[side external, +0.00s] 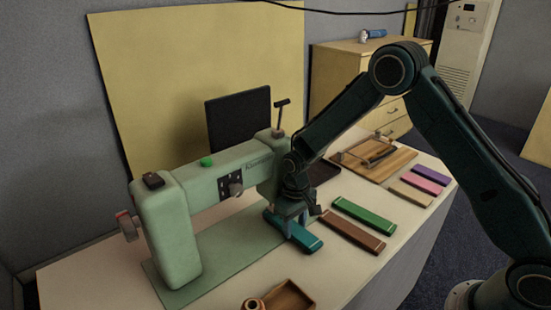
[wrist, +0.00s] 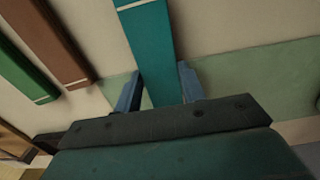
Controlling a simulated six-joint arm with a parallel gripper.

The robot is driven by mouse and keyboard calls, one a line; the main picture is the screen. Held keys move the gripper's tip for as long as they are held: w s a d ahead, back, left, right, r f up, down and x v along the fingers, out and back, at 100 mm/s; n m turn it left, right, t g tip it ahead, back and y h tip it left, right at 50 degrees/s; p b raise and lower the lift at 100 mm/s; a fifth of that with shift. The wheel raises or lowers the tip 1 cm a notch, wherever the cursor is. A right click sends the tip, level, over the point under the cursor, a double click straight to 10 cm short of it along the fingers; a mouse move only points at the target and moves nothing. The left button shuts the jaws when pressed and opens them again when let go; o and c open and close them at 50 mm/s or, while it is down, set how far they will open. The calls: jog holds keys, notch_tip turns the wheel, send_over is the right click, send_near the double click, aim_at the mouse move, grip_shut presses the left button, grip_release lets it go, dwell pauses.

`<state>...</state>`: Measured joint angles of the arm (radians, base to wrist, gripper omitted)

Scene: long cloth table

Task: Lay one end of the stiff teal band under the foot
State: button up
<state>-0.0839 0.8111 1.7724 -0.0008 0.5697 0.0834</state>
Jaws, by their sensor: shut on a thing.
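The stiff teal band (side external: 300,234) is at the front edge of the sewing machine's green base plate (side external: 205,272). My gripper (side external: 290,213) is shut on it from above. In the wrist view the teal band (wrist: 150,45) runs between my gripper's two fingers (wrist: 160,88), and one end is hidden behind the gripper body. I cannot tell whether the band touches the plate or hangs just above it. The pale green sewing machine (side external: 172,235) stands to the left. Its foot is hidden behind my arm and gripper in the side view and is not visible in the wrist view.
A brown band (side external: 352,233) and a green band (side external: 363,215) lie right of the teal one. Purple (side external: 432,174), pink and tan bands lie farther back, near a wooden board (side external: 388,163). A small wooden tray (side external: 306,307) and a round brown item (side external: 253,304) are in front.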

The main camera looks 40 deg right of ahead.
jog(key=o, duration=1.1)
jog(key=shift+w+f, duration=0.1)
jog(key=shift+w, duration=0.25)
jog(key=shift+c, duration=0.2)
notch_tip(320, 180, up, 14)
jog(key=shift+s+r, duration=0.15)
jog(key=shift+r, duration=0.15)
